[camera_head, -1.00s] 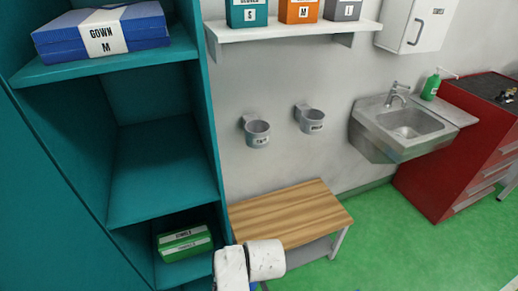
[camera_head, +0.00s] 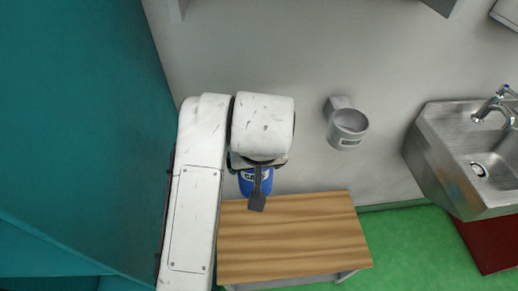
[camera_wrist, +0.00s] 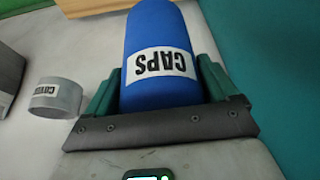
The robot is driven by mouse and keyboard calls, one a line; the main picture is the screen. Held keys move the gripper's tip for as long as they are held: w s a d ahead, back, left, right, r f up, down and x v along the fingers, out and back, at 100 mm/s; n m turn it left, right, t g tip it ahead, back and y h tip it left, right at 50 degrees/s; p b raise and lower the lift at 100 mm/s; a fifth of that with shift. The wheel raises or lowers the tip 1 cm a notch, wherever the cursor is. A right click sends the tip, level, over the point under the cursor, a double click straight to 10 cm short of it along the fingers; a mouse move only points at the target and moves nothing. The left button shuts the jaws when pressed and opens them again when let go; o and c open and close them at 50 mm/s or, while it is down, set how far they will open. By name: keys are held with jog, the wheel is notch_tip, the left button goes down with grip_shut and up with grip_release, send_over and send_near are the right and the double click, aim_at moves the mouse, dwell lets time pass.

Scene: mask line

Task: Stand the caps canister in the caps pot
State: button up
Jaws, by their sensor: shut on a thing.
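The blue caps canister (camera_head: 247,188) has a white CAPS label. In the wrist view the canister (camera_wrist: 160,30) sits between the two green fingers of my gripper (camera_wrist: 158,85), which is shut on it. In the head view my gripper (camera_head: 258,195) holds it in front of the wall, over the bench's back edge. The caps pot is hidden behind my arm in the head view.
Another grey wall pot (camera_head: 348,127) is to the right; in the wrist view this pot (camera_wrist: 55,97) has a partly readable label starting "COVE". A wooden bench (camera_head: 295,240) stands below. A steel sink (camera_head: 465,150) is at right, a teal cabinet (camera_head: 75,110) at left.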

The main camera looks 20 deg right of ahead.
jog(key=s+a+r+m+h+b, duration=0.1)
jog(key=s+a+r+m+b, duration=0.15)
jog(key=s+r, duration=0.45)
jog(key=w+d+r, duration=0.1)
jog(key=w+d, duration=0.2)
jog(key=w, duration=0.4)
jog(key=w+d+r+p, duration=0.1)
jog(key=w+d, duration=0.1)
jog(key=w, duration=0.4)
jog(key=w+d+r, duration=0.1)
jog(key=w+d, duration=0.2)
jog(key=w, duration=0.4)
notch_tip(320, 180, down, 7)
jog(key=shift+a+f+m+p, duration=0.15)
jog(key=shift+m+p, duration=0.2)
jog(key=shift+m, duration=0.1)
jog(key=shift+f, duration=0.6)
jog(key=o, duration=0.9)
jog(key=v, duration=0.8)
jog(key=shift+w+r, duration=0.25)
jog(key=shift+r, duration=0.15)
